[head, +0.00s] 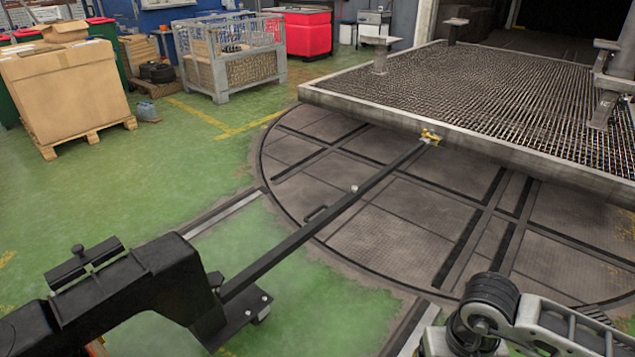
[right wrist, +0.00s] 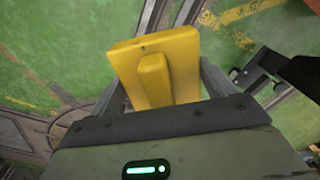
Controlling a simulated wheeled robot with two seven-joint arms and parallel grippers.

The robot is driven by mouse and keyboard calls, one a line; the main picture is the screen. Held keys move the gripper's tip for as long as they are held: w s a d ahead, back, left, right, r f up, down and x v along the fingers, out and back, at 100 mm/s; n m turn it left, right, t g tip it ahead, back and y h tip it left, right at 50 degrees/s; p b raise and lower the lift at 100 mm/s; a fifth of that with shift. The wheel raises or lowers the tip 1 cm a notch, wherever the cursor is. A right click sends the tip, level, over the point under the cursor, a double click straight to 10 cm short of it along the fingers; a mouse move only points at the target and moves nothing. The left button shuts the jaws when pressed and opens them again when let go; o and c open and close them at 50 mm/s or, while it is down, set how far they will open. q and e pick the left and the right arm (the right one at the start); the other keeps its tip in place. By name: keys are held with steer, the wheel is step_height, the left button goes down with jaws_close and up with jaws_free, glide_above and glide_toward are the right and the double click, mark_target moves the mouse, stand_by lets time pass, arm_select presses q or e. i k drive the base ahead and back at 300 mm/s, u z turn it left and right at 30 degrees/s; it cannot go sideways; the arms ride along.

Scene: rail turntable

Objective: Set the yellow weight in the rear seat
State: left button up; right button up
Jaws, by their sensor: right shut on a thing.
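The yellow weight (right wrist: 165,70) fills the middle of the right wrist view, a blocky piece with a raised bar on its face. My right gripper (right wrist: 160,85) is shut on it, one finger on each side, and holds it over the floor. In the head view only my right arm shows at the lower right; its gripper and the weight are out of that picture. A black bracket with raised plates (head: 85,262) sits on the black wheeled machine (head: 150,285) at the lower left. I cannot tell whether it is the rear seat. My left gripper is not in view.
A long black bar (head: 320,226) runs from the machine to a yellow coupling (head: 430,137) on the mesh-topped platform (head: 470,90). The platform stands over a round turntable (head: 400,225). A boxed pallet (head: 65,95) and wire crate (head: 230,55) stand behind.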

mark_target(81, 299)
steer(key=i, duration=1.9)
steer(key=u, duration=3.85)
steer(key=i, duration=0.5)
steer(key=z, duration=0.1)
